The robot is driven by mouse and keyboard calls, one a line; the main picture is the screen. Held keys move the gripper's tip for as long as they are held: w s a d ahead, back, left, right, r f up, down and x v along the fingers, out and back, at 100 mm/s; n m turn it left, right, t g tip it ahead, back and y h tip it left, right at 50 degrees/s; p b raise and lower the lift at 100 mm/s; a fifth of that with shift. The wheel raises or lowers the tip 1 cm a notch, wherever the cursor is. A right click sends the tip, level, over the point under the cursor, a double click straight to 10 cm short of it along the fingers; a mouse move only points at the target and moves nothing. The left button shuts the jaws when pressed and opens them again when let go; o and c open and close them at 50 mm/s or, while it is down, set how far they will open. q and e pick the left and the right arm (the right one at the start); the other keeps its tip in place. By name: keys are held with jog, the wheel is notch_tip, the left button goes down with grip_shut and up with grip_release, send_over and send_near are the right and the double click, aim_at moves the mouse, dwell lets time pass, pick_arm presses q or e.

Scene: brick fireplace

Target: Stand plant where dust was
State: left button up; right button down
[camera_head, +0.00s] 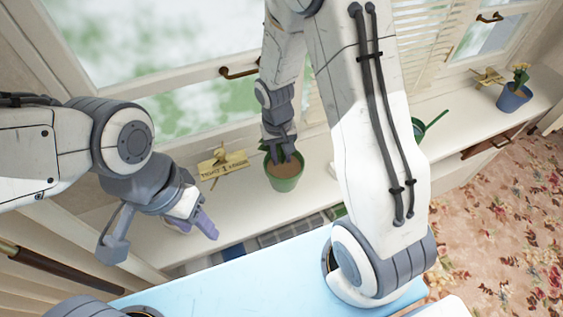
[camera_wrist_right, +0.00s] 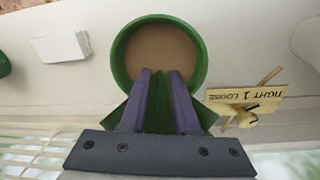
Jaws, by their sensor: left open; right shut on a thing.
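A green pot (camera_head: 286,184) filled with brown soil is at the window sill, left of my right arm. It also shows in the right wrist view (camera_wrist_right: 199,45). My right gripper (camera_head: 283,155) reaches down at the pot's window-side edge. In the wrist view its fingers (camera_wrist_right: 161,78) are shut on the potted plant, with dark green (camera_wrist_right: 160,108) between them and spreading below. I cannot tell whether the pot touches the sill. My left gripper (camera_head: 162,238) is open and empty, left of the pot, near the sill's front edge. No dust is discernible.
A "TIGHT 1 LOOSE" sign (camera_head: 223,172) with a wooden key stands left of the pot. A green watering can (camera_head: 430,125) and a blue flowerpot (camera_head: 514,98) stand farther right on the sill. A white block (camera_wrist_right: 60,47) lies near the pot.

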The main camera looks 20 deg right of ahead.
aim_at(282, 165)
jog(key=shift+f, duration=1.9)
jog(key=shift+f, duration=0.15)
jog(key=c, duration=0.6)
grip_release()
jog(key=shift+c, duration=0.2)
